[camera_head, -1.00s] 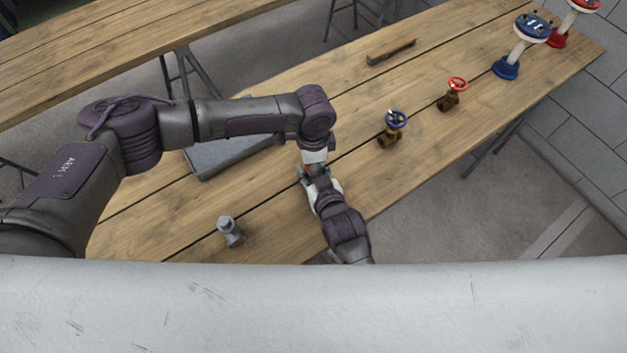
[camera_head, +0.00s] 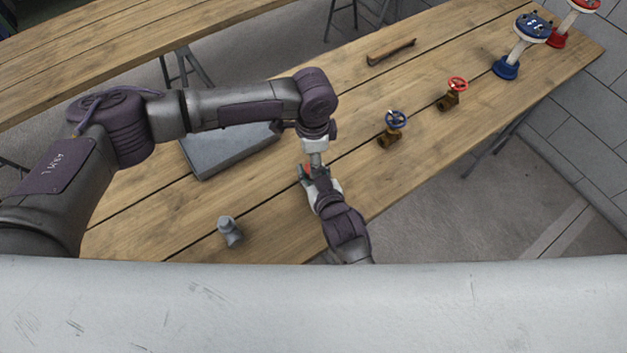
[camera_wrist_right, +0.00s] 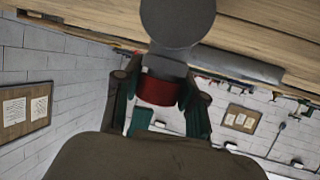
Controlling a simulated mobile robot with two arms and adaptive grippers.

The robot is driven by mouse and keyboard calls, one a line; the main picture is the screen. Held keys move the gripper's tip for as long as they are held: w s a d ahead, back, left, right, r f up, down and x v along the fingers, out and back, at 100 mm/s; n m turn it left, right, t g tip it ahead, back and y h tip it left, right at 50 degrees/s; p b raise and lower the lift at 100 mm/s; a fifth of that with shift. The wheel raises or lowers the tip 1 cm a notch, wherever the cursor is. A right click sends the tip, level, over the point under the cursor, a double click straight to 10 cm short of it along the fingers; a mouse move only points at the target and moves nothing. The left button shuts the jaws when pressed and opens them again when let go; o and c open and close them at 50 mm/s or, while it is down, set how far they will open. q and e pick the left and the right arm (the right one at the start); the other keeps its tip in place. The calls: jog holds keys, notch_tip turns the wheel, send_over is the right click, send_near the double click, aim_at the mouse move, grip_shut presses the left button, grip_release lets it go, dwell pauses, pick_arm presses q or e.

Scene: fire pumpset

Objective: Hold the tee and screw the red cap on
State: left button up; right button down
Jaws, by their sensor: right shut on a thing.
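My right gripper (camera_head: 314,173) comes up from the bottom of the head view. In the right wrist view its green fingers (camera_wrist_right: 158,108) are shut around the red cap (camera_wrist_right: 158,90). A grey metal piece, seemingly the tee (camera_wrist_right: 178,22), is right above the cap, in line with it; I cannot tell how far the cap is screwed on. In the head view this grey piece (camera_head: 316,159) stands between the two grippers, with a bit of the red cap (camera_head: 305,170) below. My left gripper (camera_head: 317,138) points down just above it; its fingertips are unclear.
A grey fitting (camera_head: 230,231) stands on the wooden table (camera_head: 170,225) at the front left. A blue-wheeled valve (camera_head: 393,130) and a red-wheeled valve (camera_head: 454,93) stand to the right, with clear tabletop between.

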pick_arm(q)
jog(key=shift+r, duration=0.25)
pick_arm(e)
jog(key=shift+s+f, duration=0.1)
jog(key=shift+f, duration=0.1)
pick_arm(q)
jog(key=o, duration=0.6)
jog(key=shift+c, duration=0.2)
jog(key=shift+r, duration=0.1)
notch_tip(320, 180, up, 12)
pick_arm(e)
jog(key=c, duration=1.1)
grip_release()
jog(key=o, duration=0.5)
jog(key=shift+r, duration=0.1)
